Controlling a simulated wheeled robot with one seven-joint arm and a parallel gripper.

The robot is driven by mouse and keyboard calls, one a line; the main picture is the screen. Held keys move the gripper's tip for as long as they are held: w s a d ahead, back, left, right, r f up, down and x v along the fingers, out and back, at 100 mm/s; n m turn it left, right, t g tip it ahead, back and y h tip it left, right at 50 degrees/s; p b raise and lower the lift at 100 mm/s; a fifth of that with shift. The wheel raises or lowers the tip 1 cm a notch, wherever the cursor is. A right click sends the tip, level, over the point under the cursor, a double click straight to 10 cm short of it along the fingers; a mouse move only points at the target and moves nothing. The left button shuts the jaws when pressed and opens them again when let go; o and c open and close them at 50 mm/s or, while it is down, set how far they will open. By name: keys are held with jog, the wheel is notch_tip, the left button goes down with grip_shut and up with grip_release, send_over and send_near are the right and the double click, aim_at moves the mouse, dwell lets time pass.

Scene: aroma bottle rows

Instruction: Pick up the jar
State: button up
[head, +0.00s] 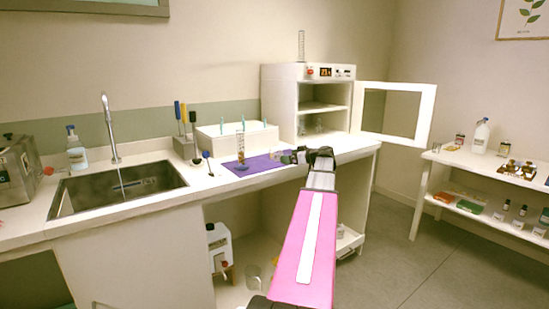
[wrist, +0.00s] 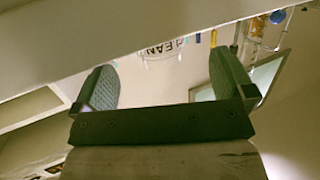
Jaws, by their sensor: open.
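My gripper (head: 320,152) is at the front edge of the white bench, at the right end of the purple mat (head: 252,167). In the wrist view my gripper (wrist: 164,76) is open, with nothing between its two grey-green fingers. Beyond the fingertips, near the top of the wrist view, is a clear glass vessel marked "CLEAN" (wrist: 162,50). It may be the jar; it is only partly in view and apart from the fingers. In the head view I cannot single out the jar; small dark items (head: 287,157) stand beside my gripper, partly hidden.
A white oven-like cabinet (head: 283,105) stands behind, its door (head: 426,116) open to the right. A sink (head: 115,190) is at left. A white shelf (head: 435,158) with bottles stands right. The floor between is clear.

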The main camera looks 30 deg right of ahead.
aim_at(279, 155)
jog(key=shift+r+x, duration=0.2)
jog(key=shift+x, duration=3.2)
jog(key=shift+w+d, duration=0.15)
jog(key=c, duration=1)
